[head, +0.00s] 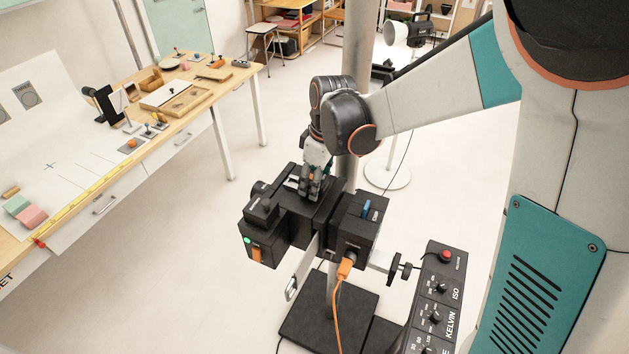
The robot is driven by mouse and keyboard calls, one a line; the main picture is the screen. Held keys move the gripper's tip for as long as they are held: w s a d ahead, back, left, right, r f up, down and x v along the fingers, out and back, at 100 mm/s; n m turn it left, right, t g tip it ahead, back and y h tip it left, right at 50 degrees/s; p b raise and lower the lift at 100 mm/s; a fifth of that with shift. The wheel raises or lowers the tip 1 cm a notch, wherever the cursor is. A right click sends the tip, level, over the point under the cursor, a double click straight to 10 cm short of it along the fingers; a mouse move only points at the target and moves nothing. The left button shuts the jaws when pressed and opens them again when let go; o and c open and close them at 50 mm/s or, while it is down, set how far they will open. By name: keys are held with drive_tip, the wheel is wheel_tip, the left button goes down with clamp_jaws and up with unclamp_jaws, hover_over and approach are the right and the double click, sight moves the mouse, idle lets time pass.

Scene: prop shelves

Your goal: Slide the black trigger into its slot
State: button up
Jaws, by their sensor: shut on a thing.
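A black camera-like rig (360,216) stands on a post in the middle of the head view. Its left block (262,252) carries a green light and an orange tab. My gripper (312,190) points down over the top of the rig, between the left block and the right block. Its fingers are closed on a small dark thing, which I take to be the black trigger. The fingers and the dark rig behind hide most of it. I cannot make out the slot, or tell whether the trigger touches it.
An orange cable (338,300) is plugged into the front of the rig. A black control panel (438,300) with knobs stands at right. A wooden table (190,100) with props is at left. A grey pole (357,45) rises behind. Open floor (180,270) lies left of the rig.

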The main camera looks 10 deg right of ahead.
sight(295, 184)
drive_tip(key=shift+w+a+b, duration=0.3)
drive_tip(key=shift+w+a, duration=0.15)
drive_tip(key=shift+a, duration=0.25)
drive_tip(key=shift+w+a+b, duration=0.25)
drive_tip(key=shift+w+a, duration=0.2)
drive_tip(key=shift+a, duration=0.25)
drive_tip(key=shift+w+a+b, duration=0.3)
drive_tip(key=shift+w+a, duration=0.15)
drive_tip(key=shift+a, duration=0.25)
idle(4.5)
drive_tip(key=o, duration=1.2)
drive_tip(key=shift+c, duration=0.2)
wheel_tip(295, 184, up, 12)
drive_tip(key=d, duration=0.1)
drive_tip(key=shift+s+d, duration=0.3)
drive_tip(key=shift+s, duration=0.15)
